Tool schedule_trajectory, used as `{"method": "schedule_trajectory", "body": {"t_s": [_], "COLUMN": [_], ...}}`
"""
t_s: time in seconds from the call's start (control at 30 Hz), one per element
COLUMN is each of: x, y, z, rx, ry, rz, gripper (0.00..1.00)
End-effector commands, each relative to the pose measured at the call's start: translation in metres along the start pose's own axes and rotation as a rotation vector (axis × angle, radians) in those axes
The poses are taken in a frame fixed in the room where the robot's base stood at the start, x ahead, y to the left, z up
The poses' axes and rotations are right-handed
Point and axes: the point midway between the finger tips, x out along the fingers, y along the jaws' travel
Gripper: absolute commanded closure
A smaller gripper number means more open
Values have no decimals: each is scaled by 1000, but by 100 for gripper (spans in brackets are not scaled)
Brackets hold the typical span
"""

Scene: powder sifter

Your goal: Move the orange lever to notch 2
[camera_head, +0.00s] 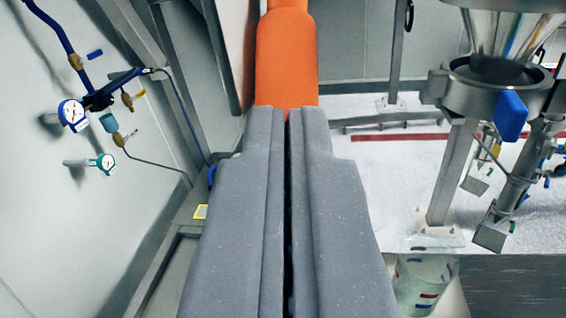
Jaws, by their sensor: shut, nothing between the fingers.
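An orange rounded bar (286,60), which looks like the orange lever, runs up out of the top of the picture. It is wide near my fingertips and narrows toward the top edge. My gripper (286,115) is shut and empty, its two long grey fingers side by side with a thin dark gap. The fingertips overlap the lower end of the orange bar in the picture. I cannot tell whether they touch it. No notches or notch numbers are visible.
Gauges (72,114) and blue pipes (100,97) are on the left wall. At right stand a metal hopper (505,30) with a clamp ring and blue knob (510,115), a metal post (450,180), and a clear container (425,285) below. A pale floor area lies behind.

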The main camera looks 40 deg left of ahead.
Motion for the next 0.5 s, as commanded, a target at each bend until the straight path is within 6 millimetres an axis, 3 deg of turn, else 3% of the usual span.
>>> {"method": "schedule_trajectory", "body": {"t_s": [0.03, 0.5], "x": [4, 33], "y": [0, 7], "z": [11, 42], "rx": [-1, -25], "ry": [13, 188], "rz": [-5, -32], "gripper": [100, 100]}}
